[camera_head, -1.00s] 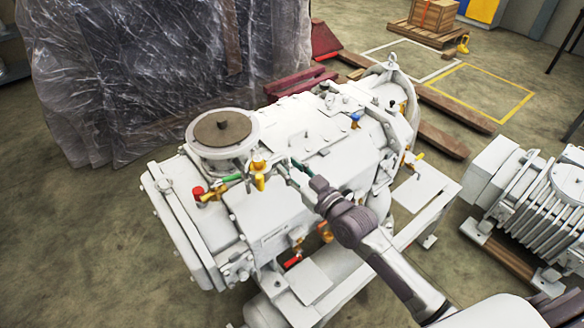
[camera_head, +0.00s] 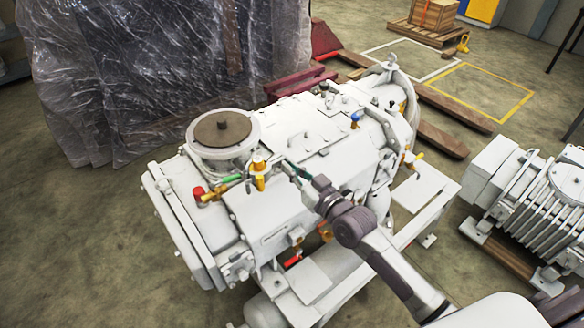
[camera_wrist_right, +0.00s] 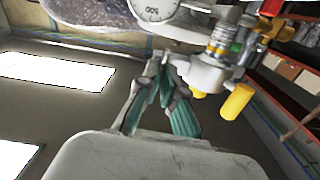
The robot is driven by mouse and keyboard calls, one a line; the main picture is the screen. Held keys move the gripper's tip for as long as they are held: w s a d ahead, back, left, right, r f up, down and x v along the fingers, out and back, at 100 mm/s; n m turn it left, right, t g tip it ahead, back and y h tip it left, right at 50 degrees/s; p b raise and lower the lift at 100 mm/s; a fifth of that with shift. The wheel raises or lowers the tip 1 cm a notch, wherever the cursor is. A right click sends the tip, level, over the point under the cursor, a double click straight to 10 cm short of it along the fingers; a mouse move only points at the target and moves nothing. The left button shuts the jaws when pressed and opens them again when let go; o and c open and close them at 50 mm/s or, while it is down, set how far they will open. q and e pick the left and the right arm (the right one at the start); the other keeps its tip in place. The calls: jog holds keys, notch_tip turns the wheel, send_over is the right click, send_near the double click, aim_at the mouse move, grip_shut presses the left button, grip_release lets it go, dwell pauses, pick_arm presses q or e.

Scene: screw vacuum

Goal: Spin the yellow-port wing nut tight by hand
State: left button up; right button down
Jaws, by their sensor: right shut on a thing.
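The yellow port (camera_head: 259,181) is a fitting with yellow parts beside the round glass-like housing on top of the white vacuum pump (camera_head: 285,215). In the right wrist view, a white fitting (camera_wrist_right: 205,76) carries yellow caps (camera_wrist_right: 238,101) and a brass neck. My right gripper (camera_head: 287,165) reaches in from the right at the port. Its teal fingers, also in the wrist view (camera_wrist_right: 167,68), are shut on the wing nut at the near side of the fitting. The nut is small and mostly hidden between the fingertips. My left gripper is not in view.
A red-capped valve (camera_head: 198,193) with a green handle (camera_head: 225,180) sits left of the port. A blue-capped fitting (camera_head: 355,120) stands further back on the pump. A gauge (camera_wrist_right: 156,6) shows in the wrist view. A second white machine (camera_head: 545,200) stands at right.

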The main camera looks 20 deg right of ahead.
jog(key=m, duration=1.5)
jog(key=m+p, duration=0.1)
jog(key=m, duration=0.6)
jog(key=shift+d+f+m, duration=0.1)
jog(key=shift+f+m, duration=0.25)
jog(key=shift+m, duration=0.05)
jog(key=c, duration=1.3)
grip_release()
jog(key=shift+d, duration=0.1)
